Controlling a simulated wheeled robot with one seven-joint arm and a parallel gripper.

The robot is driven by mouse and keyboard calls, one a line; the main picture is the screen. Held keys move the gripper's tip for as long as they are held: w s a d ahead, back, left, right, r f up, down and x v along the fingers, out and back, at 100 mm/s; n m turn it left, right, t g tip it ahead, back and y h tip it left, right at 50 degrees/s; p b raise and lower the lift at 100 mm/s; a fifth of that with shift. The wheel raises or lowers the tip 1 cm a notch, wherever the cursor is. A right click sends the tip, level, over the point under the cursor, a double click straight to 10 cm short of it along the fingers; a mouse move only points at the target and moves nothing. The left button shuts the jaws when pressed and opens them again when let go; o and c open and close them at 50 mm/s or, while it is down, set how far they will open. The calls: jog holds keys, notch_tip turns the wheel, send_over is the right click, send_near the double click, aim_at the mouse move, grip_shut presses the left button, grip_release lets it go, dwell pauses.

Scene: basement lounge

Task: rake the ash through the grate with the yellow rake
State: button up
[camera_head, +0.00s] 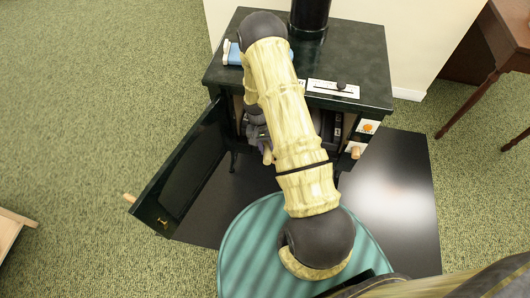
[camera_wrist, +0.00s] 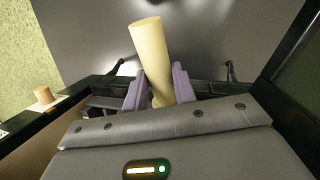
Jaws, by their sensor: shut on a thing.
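The black stove (camera_head: 350,50) stands with its front door (camera_head: 185,170) swung open to the left. My gripper (camera_head: 262,142) is at the stove's open front, partly hidden behind my arm. In the wrist view its purple fingers (camera_wrist: 158,90) are shut around a pale yellow cylindrical handle (camera_wrist: 150,50), apparently the yellow rake's. The handle's end also shows in the head view (camera_head: 268,154). The rake's head is hidden, and I cannot make out the ash or the grate.
A wooden knob (camera_head: 355,153) sticks out at the stove's right front, and it shows in the wrist view (camera_wrist: 43,96). A blue-and-white item (camera_head: 233,54) and a white slider plate (camera_head: 333,89) are on top. A dark floor plate (camera_head: 400,190) lies in front. A wooden table (camera_head: 505,50) stands right.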

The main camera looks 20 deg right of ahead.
aim_at(265, 156)
jog(key=shift+w+d+f, duration=0.1)
jog(key=shift+w+d, duration=0.2)
jog(key=shift+w, duration=0.25)
jog(key=shift+a+f, duration=0.1)
jog(key=shift+f, duration=0.1)
jog(key=shift+f+b, duration=0.3)
jog(key=shift+f, duration=0.1)
jog(key=shift+s, duration=0.1)
jog(key=shift+s+a+r+p, duration=0.15)
jog(key=shift+s+a+p, duration=0.35)
jog(key=shift+s, duration=0.3)
jog(key=shift+s+a, duration=0.65)
jog(key=shift+s, duration=0.2)
